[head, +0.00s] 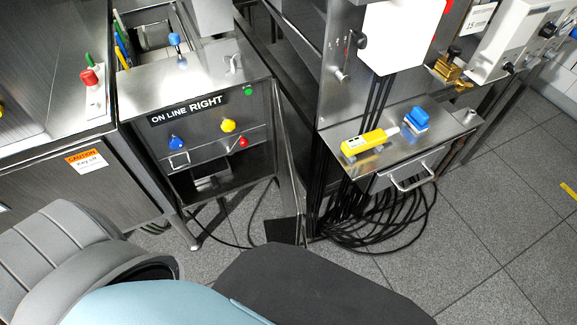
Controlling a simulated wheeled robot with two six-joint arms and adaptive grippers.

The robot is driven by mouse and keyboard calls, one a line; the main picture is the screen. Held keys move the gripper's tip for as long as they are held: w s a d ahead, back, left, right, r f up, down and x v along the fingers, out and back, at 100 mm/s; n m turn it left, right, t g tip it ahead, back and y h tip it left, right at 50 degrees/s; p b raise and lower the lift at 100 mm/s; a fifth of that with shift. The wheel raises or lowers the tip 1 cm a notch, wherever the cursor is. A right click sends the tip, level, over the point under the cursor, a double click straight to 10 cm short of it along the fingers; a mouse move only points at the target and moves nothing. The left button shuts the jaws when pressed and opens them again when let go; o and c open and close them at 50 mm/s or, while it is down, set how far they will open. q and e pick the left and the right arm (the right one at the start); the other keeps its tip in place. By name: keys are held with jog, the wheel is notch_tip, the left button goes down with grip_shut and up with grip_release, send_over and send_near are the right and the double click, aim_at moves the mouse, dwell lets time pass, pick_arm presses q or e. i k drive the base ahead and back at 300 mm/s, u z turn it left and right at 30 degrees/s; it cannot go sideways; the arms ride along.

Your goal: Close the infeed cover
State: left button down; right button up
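No part is clearly marked as the infeed cover. A steel cabinet (152,92) labelled ON LINE RIGHT stands left of centre. Its top carries a blue-topped knob (175,40) and a small metal handle (233,64). Behind the top there is an open recess (155,32). The cabinet's lower front has a dark open compartment (215,178). A thin upright steel panel (290,150) stands at its right side, angled outward; I cannot tell whether it is the cover. Neither of my grippers is in view.
Black cables (375,225) lie coiled on the floor. Tiled floor (490,240) is clear at lower right.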

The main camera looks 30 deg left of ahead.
aim_at(287, 228)
jog(key=u, duration=2.85)
jog(key=k, duration=1.4)
jog(key=z, duration=1.05)
jog(key=i, duration=1)
jog(key=k, duration=0.5)
jog(key=u, duration=0.4)
jog(key=i, duration=0.25)
jog(key=u, duration=0.05)
